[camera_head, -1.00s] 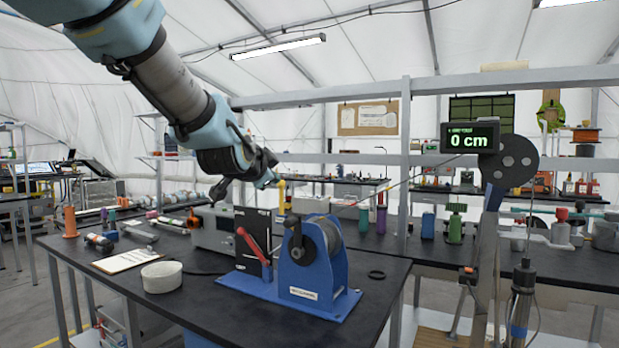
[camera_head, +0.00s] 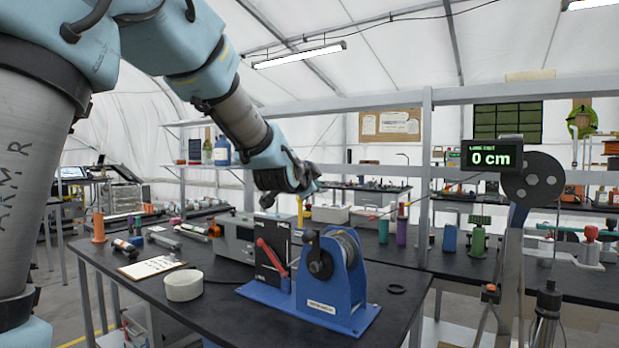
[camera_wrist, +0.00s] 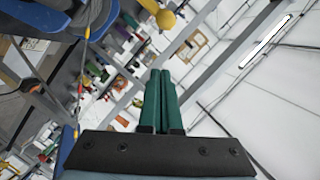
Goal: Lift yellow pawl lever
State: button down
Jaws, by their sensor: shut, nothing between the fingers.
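The yellow pawl lever (camera_head: 300,211) stands upright behind the blue winch (camera_head: 335,280), partly hidden by the winch and the black panel. My gripper's teal fingers (camera_wrist: 161,76) are together and empty, apart from the knob in the picture. In the head view the wrist end of my arm is above the bench, just over the lever; the fingertips are hard to make out there.
A red lever (camera_head: 271,257) leans on the black panel beside the winch. A display (camera_head: 491,155) reads 0 cm. A grey box (camera_head: 236,240), a white roll (camera_head: 183,285) and a clipboard (camera_head: 152,267) are on the dark bench. A dark ring (camera_head: 397,289) lies right of the winch.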

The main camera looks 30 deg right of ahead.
jog(key=shift+w+a+f+p, duration=0.1)
jog(key=shift+w+f+p, duration=0.65)
jog(key=shift+w, duration=0.25)
jog(key=shift+w+a+f+p, duration=0.1)
jog(key=shift+w+f+p, duration=0.55)
jog(key=shift+w+p, duration=0.3)
